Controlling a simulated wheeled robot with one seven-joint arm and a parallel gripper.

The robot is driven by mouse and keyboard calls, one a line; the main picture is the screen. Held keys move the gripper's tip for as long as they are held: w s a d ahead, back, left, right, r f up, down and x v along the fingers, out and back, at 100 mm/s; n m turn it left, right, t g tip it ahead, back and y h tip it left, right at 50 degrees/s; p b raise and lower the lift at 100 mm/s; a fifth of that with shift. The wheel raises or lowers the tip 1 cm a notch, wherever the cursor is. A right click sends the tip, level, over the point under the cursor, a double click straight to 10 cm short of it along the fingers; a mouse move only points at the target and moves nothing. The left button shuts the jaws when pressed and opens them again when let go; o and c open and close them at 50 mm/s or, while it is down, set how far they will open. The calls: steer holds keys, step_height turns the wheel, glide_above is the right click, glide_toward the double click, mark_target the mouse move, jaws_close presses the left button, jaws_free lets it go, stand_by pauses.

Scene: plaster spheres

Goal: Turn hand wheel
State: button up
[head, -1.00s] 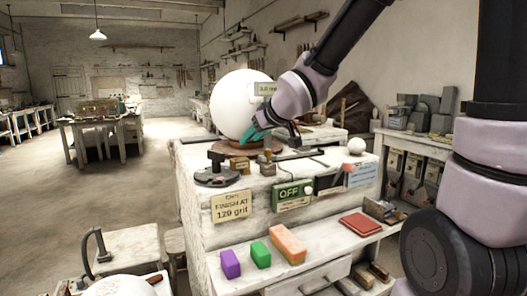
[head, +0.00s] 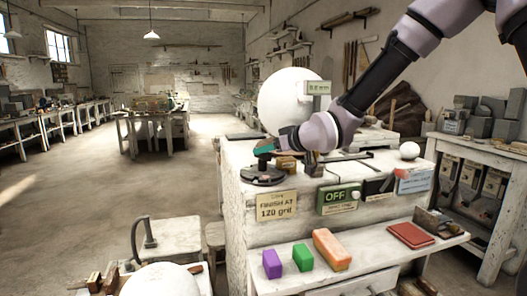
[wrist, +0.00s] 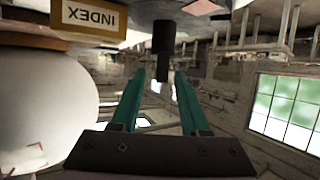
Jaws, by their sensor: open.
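The hand wheel (head: 262,179) is a flat black disc with an upright dark handle, on the white bench's near left corner. My gripper (head: 262,148), with teal fingers, is at the top of the handle and partly hides it. In the wrist view, my gripper (wrist: 162,75) is open and empty. The dark handle (wrist: 163,38) shows between and beyond the two fingertips; I cannot tell whether they touch it. The large white plaster sphere (head: 285,98) stands behind my gripper. It fills the left of the wrist view (wrist: 45,105). A yellow INDEX label (wrist: 92,17) is above it.
A green OFF sign (head: 337,195) and a "FINISH AT 120 grit" card (head: 277,207) are on the bench front. Purple, green and orange blocks (head: 332,250) lie on the lower shelf. A small white ball (head: 409,150) sits at the right. The floor at left is open.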

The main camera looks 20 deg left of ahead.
steer(key=shift+x, duration=0.85)
jaws_close()
stand_by(0.8)
